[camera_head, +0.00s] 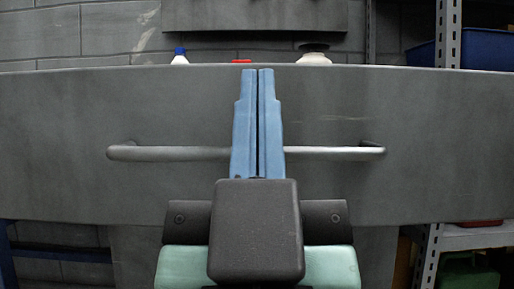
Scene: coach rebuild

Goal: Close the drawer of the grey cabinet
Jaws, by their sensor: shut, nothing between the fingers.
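The grey cabinet's drawer shows as a wide grey front (430,150) across the middle of the camera view. A long horizontal bar handle (335,151) runs across this front, and its middle is hidden behind my gripper. My gripper (259,72) points up the picture with its two blue fingers shut side by side and nothing between them. The fingers overlap the handle and the drawer front in the picture. I cannot tell whether they touch either one. How far the drawer stands open cannot be told from here.
Metal shelving with a blue bin (485,48) stands at the right. A grey block wall (90,35) is behind.

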